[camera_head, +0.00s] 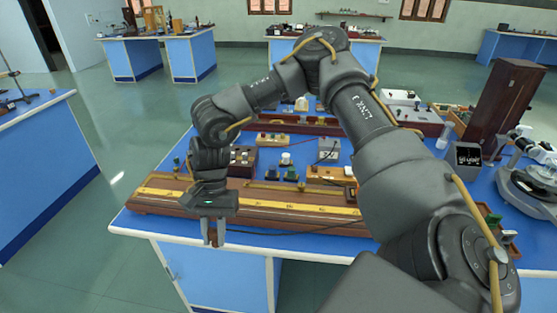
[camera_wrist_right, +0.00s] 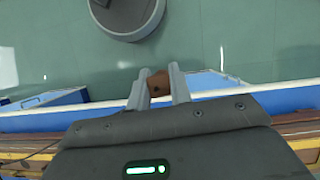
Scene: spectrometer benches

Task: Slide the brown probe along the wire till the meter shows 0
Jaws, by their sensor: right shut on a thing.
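My right gripper (camera_head: 213,236) is shut on the brown probe (camera_head: 212,239), at the left part of the bench. The probe shows as a small brown block between the fingers in the right wrist view (camera_wrist_right: 158,84). The fingers hang on the near side of the long wooden wire board (camera_head: 300,220), overlapping the bench's front edge. The board has a yellow scale strip (camera_head: 330,209) along it. The thin wire itself is too small to make out. A dark box with light markings (camera_head: 468,155) stands at the right; I cannot tell whether it is the meter. My left gripper is out of view.
Small instruments and terminal boxes (camera_head: 329,148) crowd the blue bench behind the board. A tall brown wooden piece (camera_head: 503,105) and a microscope-like instrument (camera_head: 530,180) stand at the right. A dark cable runs along the board's front. Floor is clear in front of the bench.

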